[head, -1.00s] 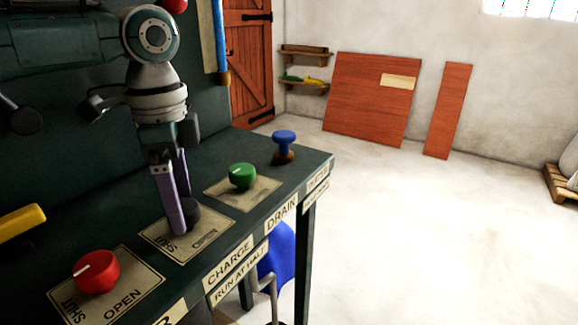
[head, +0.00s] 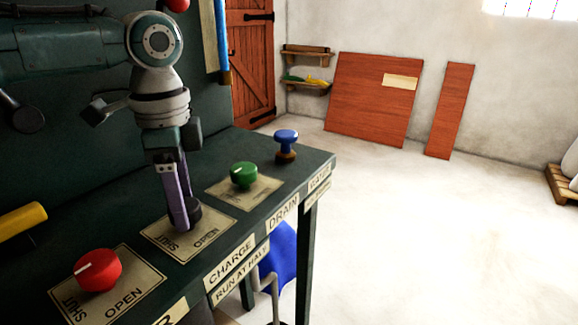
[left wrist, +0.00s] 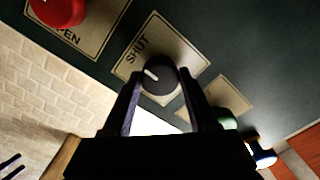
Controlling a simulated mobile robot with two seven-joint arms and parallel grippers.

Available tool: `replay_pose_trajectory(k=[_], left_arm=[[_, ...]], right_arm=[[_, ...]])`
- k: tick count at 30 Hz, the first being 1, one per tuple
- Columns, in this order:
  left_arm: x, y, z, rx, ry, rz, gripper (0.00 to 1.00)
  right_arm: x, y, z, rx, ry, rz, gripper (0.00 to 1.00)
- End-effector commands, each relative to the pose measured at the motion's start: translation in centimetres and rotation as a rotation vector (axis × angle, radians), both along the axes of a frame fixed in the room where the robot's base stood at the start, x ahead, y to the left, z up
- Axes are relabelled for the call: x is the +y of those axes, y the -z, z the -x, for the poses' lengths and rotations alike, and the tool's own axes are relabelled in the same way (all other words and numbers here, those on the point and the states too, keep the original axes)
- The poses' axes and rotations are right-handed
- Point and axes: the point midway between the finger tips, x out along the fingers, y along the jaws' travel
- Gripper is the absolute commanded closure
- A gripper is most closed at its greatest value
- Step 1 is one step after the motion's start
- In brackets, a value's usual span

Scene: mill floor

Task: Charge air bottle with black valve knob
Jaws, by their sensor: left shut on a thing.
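The black valve knob (head: 195,212) sits on a cream plate (head: 213,238) marked SHUT and OPEN, above the CHARGE label (head: 230,262) on the bench's front edge. My left gripper (head: 184,206) points down at it, its purple fingers closed around the knob. In the left wrist view the knob (left wrist: 160,82) sits between the two fingertips, and its white pointer mark points up-left, toward the side with the word SHUT. The word OPEN is hidden in that view.
A red knob (head: 98,270) is on the near left. A green knob (head: 243,175) and a blue knob (head: 286,142) stand further along the bench. A yellow handle (head: 22,220) juts in at left.

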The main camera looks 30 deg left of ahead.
Motion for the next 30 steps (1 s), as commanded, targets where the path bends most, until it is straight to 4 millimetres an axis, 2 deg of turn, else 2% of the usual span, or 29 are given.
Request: replay_pose_trajectory(k=[1, 4, 13, 20, 30], left_arm=[[0.0, 0.0, 0.0, 0.001, 0.0, 0.001, 0.88], [0.0, 0.0, 0.0, 0.001, 0.0, 0.001, 0.96], [-0.1, -0.3, 0.1, 0.002, -0.046, 0.002, 0.97], [-0.1, -0.6, 0.1, 0.004, -0.185, 0.003, 0.97], [-0.2, -0.5, 0.1, 0.005, -0.5, 0.003, 0.97]], right_arm=[[0.0, 0.0, 0.0, 0.0, 0.0, 0.0, 0.24], [0.0, 0.0, 0.0, 0.0, 0.0, 0.0, 0.24], [0.1, -1.1, 0.0, 0.001, 0.003, -0.004, 0.24], [0.2, -3.6, 0.0, 0.001, 0.004, -0.005, 0.24], [0.1, -7.4, 0.0, 0.001, 0.004, -0.005, 0.24]])
